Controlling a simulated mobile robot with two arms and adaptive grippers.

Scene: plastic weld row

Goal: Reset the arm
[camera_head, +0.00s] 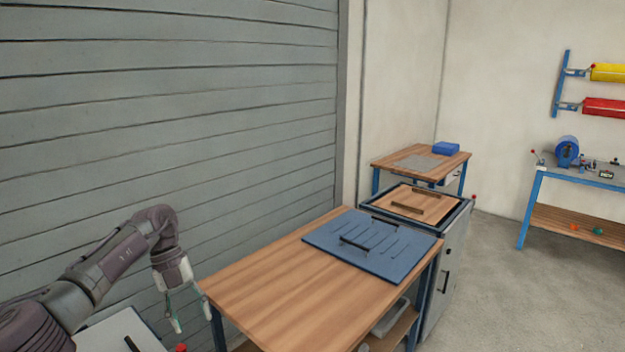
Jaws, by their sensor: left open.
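My left arm comes in from the lower left, bent over at the elbow. Its gripper (172,311) hangs pointing down, open and empty, just left of the wooden table's (285,290) near left corner. It is apart from the table top. My right gripper does not show.
A blue board (330,235) with dark strips lies on the table's far half; the table's near half is bare. Behind stand a cabinet (455,250) with a wooden top panel and a second table (400,160) with a blue box (446,148). A workbench (590,178) stands right. A shutter wall (150,110) rises left.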

